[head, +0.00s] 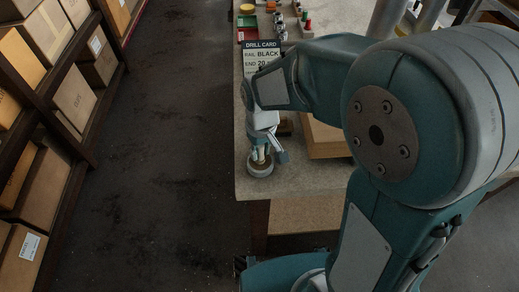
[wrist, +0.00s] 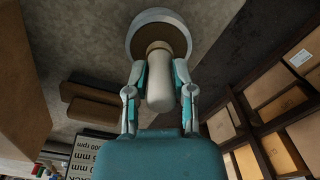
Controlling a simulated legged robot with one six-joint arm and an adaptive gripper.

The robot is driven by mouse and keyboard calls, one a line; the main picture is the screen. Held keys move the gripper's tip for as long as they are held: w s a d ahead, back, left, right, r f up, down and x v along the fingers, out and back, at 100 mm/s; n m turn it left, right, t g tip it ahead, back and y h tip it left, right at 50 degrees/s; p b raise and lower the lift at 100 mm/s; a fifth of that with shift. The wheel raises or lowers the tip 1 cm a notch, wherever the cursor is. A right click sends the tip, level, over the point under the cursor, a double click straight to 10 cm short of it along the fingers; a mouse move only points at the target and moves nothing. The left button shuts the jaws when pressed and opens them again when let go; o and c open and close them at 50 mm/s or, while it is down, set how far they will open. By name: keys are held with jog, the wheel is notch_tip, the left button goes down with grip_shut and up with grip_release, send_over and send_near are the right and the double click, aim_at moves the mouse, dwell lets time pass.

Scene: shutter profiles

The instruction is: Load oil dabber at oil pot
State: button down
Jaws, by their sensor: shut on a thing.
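The oil dabber (wrist: 160,90) has a pale, rounded handle and a tan collar. My gripper (wrist: 160,76) is shut on its handle, one finger on each side. The oil pot (wrist: 138,35) is a round, pale-rimmed vessel with a brown inside. The dabber's collar end lies over the pot's opening in the wrist view; its tip is hidden, and I cannot tell how deep it reaches. In the head view the oil pot (head: 260,171) stands near the bench's front left corner, with my gripper (head: 266,154) pointing down just above it.
A wooden block (head: 325,138) lies right of the pot, partly hidden by my arm. Coloured trays and small bottles (head: 282,33) sit at the back. Shelved cartons (head: 75,100) stand across the clear aisle.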

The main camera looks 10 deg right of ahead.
jog(key=shift+r, duration=3.35)
